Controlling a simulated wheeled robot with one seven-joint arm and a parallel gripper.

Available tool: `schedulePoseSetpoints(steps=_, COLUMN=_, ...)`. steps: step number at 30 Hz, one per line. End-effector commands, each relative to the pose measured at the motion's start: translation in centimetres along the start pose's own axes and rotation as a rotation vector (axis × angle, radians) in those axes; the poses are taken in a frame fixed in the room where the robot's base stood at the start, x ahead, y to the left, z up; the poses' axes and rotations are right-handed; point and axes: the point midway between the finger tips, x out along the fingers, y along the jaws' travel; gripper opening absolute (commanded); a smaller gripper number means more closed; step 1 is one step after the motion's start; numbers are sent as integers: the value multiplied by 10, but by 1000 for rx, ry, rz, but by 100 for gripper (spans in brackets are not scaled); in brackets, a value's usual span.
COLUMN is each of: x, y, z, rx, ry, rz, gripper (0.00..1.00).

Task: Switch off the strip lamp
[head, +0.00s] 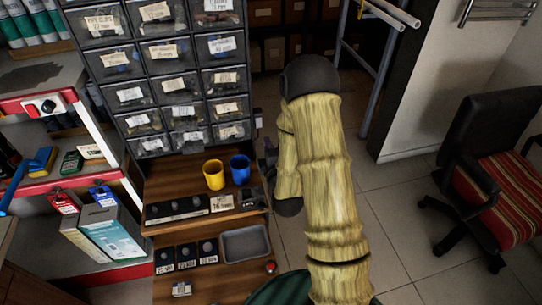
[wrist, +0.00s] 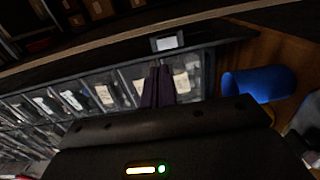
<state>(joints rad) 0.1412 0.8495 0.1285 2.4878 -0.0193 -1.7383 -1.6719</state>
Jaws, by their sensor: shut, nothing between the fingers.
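I cannot clearly make out a lit strip lamp in either view. In the wrist view a long dark bar (wrist: 90,68) runs along the top of the labelled drawers, with a pale rectangular plate (wrist: 167,42) on it. I cannot tell whether this is the lamp or its switch. My gripper (wrist: 158,88) is shut and empty, its dark fingers pointing at the drawer fronts just below that plate. In the head view my arm hides most of the gripper, beside the right edge of the drawer cabinet (head: 182,80).
A yellow cup (head: 214,175) and a blue cup (head: 240,168) stand on the wooden shelf below the drawers. A grey tray (head: 246,243) and a red button (head: 270,267) are lower down. An office chair (head: 495,160) stands right; tiled floor (head: 400,215) lies clear between.

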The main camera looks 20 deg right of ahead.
Motion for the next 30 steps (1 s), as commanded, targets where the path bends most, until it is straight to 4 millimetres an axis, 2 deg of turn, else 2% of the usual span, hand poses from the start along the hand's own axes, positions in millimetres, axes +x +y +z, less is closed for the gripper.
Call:
schedulePoseSetpoints(steps=1, x=-10, y=-2, z=-2, rx=0, ry=4, rz=-4, gripper=0)
schedulePoseSetpoints(steps=3, x=-17, y=4, z=-2, rx=1, ry=4, rz=-4, gripper=0)
schedulePoseSetpoints(steps=15, x=-34, y=5, z=0, rx=1, ry=1, rz=-5, gripper=0)
schedulePoseSetpoints(steps=30, x=-39, y=2, z=0, rx=1, ry=1, rz=-1, gripper=0)
